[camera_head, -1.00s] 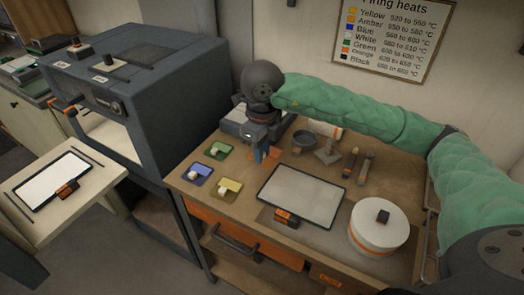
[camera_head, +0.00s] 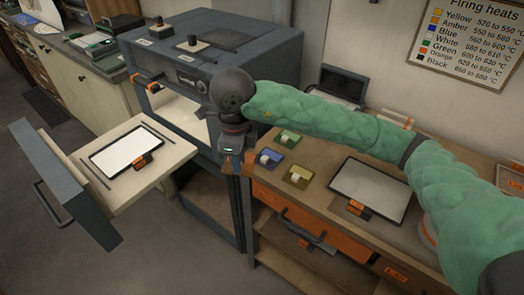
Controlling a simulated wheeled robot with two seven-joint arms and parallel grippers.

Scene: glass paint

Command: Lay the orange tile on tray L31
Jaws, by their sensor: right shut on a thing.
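My right gripper (camera_head: 238,158) hangs near the left end of the workbench, between it and the kiln. It is shut on the orange tile (camera_head: 249,158), which shows only as a small orange patch by the fingers. One white tray with a black rim (camera_head: 119,150) and an orange tag lies on the pulled-out cream slab at left. A similar tray (camera_head: 370,185) with an orange tag lies on the bench at right. The tag writing is too small to read, so I cannot tell which is L31. My left gripper is not in view.
The dark kiln (camera_head: 225,60) stands open behind the slab (camera_head: 165,155). Thin dark rods flank the left tray. Green (camera_head: 289,138), blue (camera_head: 268,159) and yellow (camera_head: 298,177) tiles with pale blocks sit on the bench. A drawer handle (camera_head: 302,226) juts from the bench front.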

